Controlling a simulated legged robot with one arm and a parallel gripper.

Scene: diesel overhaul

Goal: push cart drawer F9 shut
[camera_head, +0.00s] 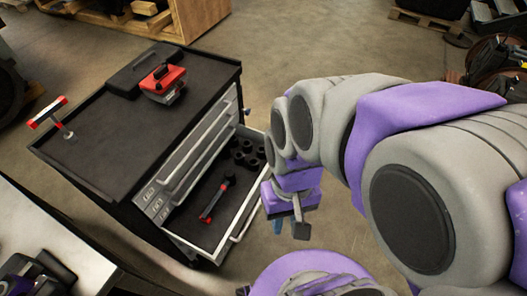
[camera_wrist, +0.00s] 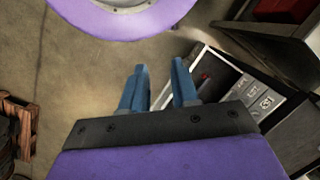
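The tool cart (camera_head: 130,120) has a black top and a stack of grey drawers. One low drawer (camera_head: 234,222) is pulled out to the right, and the drawers above it look shut. Labels on the cart are too small to read surely. The open drawer holds a red-and-black tool (camera_head: 217,196) and several dark sockets (camera_head: 247,153). My gripper (camera_head: 288,227) hangs just right of the drawer's front edge; whether it touches cannot be told. In the wrist view its blue fingers (camera_wrist: 160,82) are apart and empty, with the drawer (camera_wrist: 222,75) to their right.
A wooden crate (camera_head: 200,15) stands behind. Floor right of the drawer is clear beneath my arm.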

